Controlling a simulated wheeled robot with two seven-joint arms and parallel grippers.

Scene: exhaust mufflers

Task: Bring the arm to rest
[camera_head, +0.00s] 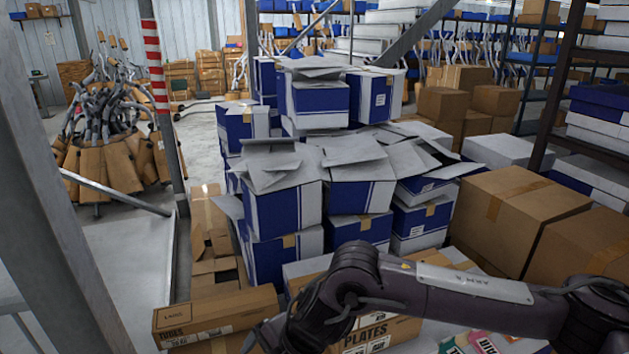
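One of my arms (470,296) comes in from the lower right; it is dark with a pale label strip. It runs left to a bent joint (354,272) near the bottom middle. From there it turns down and left, and its end leaves the view at the bottom edge. Its gripper does not show. No arm comes in from the left, and my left gripper is out of view. The arm passes in front of boxes at the bottom; whether it touches any of them I cannot tell.
Blue-and-white boxes (283,262) are piled in the middle, some with open flaps. Large brown cartons (508,212) stand at right. A "PLATES" box (372,337) lies low beneath the arm. A steel post (55,200) rises at left.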

